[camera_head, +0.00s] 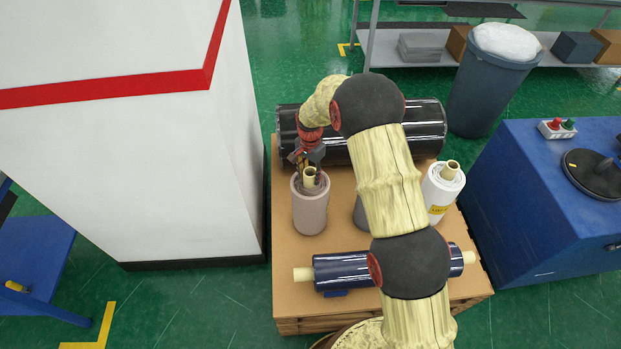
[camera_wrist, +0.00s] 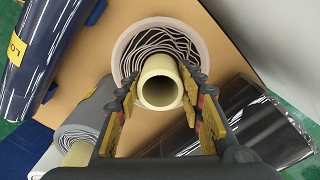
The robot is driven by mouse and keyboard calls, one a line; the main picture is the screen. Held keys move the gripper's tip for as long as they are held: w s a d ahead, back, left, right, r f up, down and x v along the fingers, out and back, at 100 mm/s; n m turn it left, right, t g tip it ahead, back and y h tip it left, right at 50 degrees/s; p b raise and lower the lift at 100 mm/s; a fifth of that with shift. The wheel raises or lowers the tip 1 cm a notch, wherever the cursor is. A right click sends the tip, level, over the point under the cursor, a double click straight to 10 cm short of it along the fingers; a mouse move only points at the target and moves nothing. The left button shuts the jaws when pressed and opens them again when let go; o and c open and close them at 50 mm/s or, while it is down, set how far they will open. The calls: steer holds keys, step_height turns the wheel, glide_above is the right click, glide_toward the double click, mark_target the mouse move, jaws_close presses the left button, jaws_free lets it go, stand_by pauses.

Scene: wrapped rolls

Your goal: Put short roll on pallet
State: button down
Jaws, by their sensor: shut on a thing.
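A short, pinkish-grey wrapped roll (camera_head: 310,207) stands upright at the left side of the cardboard-topped pallet (camera_head: 290,255). Its cream core tube (camera_head: 310,178) sticks out of the top. In the wrist view I look down on the roll (camera_wrist: 158,45) and its open core tube (camera_wrist: 160,82). My gripper (camera_head: 311,169) is over the roll's top, with its fingers on either side of the core tube; the wrist view shows the yellow-padded fingers (camera_wrist: 160,95) shut on it. The roll's base looks on or very near the pallet; I cannot tell if it touches.
A glossy black roll (camera_head: 425,125) lies along the pallet's back. A dark blue roll (camera_head: 340,270) lies across its front. A white roll (camera_head: 438,195) stands at right. A grey roll (camera_head: 360,212) is mostly behind my arm. A white cabinet (camera_head: 150,190) is close at left.

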steer(key=shift+f, duration=0.7)
steer(key=c, duration=1.2)
jaws_free()
steer(key=shift+f, duration=0.1)
steer(key=shift+o, duration=0.2)
step_height(320, 180, up, 12)
steer(key=p, duration=0.2)
steer(key=shift+r+p, duration=0.2)
steer(key=shift+p, duration=0.2)
